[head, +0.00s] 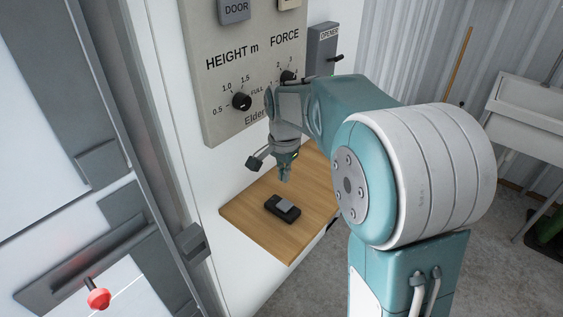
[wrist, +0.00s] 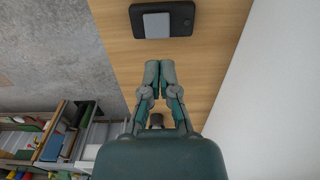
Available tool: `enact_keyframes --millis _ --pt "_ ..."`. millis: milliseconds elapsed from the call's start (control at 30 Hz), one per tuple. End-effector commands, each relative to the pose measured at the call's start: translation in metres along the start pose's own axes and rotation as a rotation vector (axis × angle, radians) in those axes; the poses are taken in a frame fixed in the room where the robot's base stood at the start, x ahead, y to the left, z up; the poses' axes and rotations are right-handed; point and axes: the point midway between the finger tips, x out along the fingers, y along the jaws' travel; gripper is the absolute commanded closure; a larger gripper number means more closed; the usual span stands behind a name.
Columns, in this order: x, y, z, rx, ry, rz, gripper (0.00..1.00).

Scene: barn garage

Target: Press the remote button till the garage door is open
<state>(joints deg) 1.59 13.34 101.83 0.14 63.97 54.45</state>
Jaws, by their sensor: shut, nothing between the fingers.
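The remote (head: 282,209) is a small black box with a light grey button (head: 287,206) on its top. It lies on a wooden shelf (head: 262,234) fixed to the white wall. The remote also shows in the wrist view (wrist: 184,20), with its grey button (wrist: 157,25) facing up. My gripper (head: 286,178) points down above the shelf, a little behind and above the remote, and looks apart from it. Its fingertips (wrist: 160,70) are together and empty. A part of the garage door (head: 50,130) seems to show at the left; how far it is open I cannot tell.
A grey control panel (head: 235,75) with HEIGHT and FORCE knobs is on the wall above the shelf. An OPENER box (head: 322,48) with a lever is beside it. A red knob (head: 98,298) is at lower left. A white sink (head: 525,115) stands at right.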

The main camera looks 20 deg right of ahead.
Motion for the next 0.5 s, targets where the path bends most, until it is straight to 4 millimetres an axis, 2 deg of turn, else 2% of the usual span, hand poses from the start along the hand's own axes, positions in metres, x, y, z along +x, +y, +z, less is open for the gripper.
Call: enact_keyframes --millis 33,200,500 --pt "-0.011 0.0 -0.001 0.001 0.002 -0.004 1.0" --pt "-0.033 -0.002 0.001 0.0 0.003 -0.002 1.0" --pt "-0.04 -0.002 0.002 0.0 0.003 -0.001 1.0"
